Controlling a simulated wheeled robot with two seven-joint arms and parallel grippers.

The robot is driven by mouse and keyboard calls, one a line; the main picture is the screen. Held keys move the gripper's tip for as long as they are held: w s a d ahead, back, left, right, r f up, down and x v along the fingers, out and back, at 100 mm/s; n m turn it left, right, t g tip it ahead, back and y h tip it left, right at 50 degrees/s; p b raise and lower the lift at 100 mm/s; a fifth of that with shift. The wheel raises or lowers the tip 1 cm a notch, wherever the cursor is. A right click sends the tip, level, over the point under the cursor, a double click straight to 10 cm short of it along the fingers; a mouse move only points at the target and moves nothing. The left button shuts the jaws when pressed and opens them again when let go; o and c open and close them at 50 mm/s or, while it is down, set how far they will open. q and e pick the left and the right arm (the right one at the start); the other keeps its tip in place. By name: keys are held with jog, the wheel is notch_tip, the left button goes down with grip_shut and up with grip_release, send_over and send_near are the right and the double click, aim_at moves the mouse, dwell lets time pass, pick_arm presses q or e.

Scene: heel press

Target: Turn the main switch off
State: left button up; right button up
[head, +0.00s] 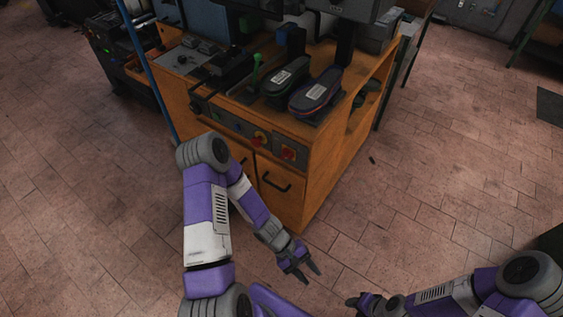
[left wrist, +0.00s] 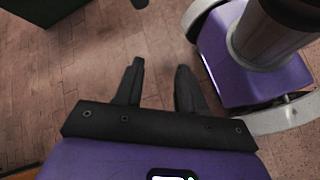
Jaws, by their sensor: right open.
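The orange press cabinet (head: 290,201) has a dark control panel along its front top edge. On the panel's right end are a round red-and-yellow control (head: 259,138) and a red switch (head: 288,153). I cannot tell from their markings which is the main switch, nor read its position. My left gripper (head: 308,274) is low in front of the cabinet, well below and apart from the panel. In the left wrist view its fingers (left wrist: 159,68) are spread with only floor between them. My right gripper (head: 357,302) is open at the bottom edge, away from the cabinet.
Two dark shoe-shaped forms (head: 315,92) sit on the cabinet top, with a green-handled lever (head: 256,72) to their left. A blue pole (head: 148,71) stands at the left.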

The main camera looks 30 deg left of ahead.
pick_arm(q)
jog(key=w+a+r+n+t+h+b, duration=0.1)
jog(key=w+a+r+n+t+h, duration=0.15)
jog(key=w+n+t, duration=0.45)
jog(key=n+t+y+b, duration=0.3)
jog(key=n+t+y, duration=0.5)
jog(key=t+y, duration=0.35)
send_near(284, 158)
jog(key=w, duration=0.2)
jog(key=shift+n, duration=0.3)
jog(key=w+b, duration=0.1)
jog(key=w, duration=0.6)
jog(key=shift+d+f+b, duration=0.15)
jog(key=shift+b, duration=0.25)
jog(key=shift+w, duration=0.25)
grip_shut()
